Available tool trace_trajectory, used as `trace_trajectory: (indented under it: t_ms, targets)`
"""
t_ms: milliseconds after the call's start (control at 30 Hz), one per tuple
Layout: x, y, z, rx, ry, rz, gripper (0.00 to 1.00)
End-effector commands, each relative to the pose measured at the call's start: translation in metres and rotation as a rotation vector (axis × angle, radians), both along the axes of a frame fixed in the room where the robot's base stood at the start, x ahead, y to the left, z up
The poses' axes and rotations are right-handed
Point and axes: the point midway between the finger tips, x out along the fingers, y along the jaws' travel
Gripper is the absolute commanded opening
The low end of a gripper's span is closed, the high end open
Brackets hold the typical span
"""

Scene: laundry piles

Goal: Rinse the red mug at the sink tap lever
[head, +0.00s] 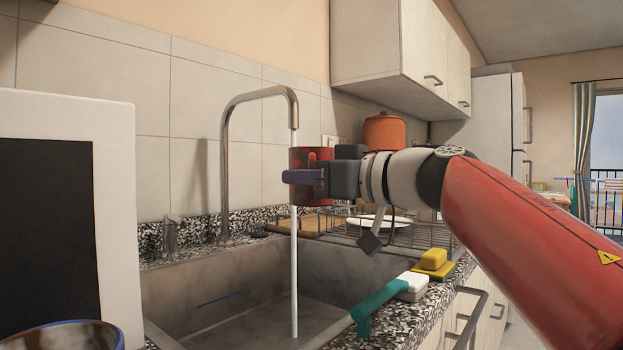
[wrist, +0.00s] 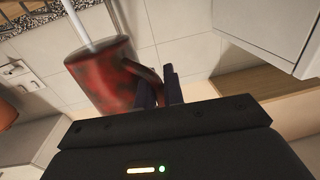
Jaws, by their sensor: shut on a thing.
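The red mug (head: 300,158) has dark blotches on its side and is in my gripper (head: 305,177) above the sink (head: 190,290). In the wrist view the fingers (wrist: 160,90) are shut at the handle of the mug (wrist: 105,78). Water (head: 295,265) runs from the spout of the tap (head: 226,160) at the mug and falls into the basin. The stream also shows against the mug in the wrist view (wrist: 80,25). The tap lever (head: 170,237) is a small metal piece left of the tap's base. The mug's inside is hidden.
A dish rack (head: 420,232) with a white plate (head: 382,222) stands behind the arm. An orange pot (head: 389,132) is behind. A dark blue vessel (head: 70,338) is at lower left.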

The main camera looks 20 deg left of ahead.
Motion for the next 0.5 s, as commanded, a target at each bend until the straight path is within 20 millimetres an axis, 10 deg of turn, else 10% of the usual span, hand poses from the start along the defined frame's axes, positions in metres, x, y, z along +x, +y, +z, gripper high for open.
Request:
trace_trajectory:
  t_ms: [500]
  targets:
    - [0.037, 0.035, -0.01, 0.0, -0.002, 0.0, 0.0]
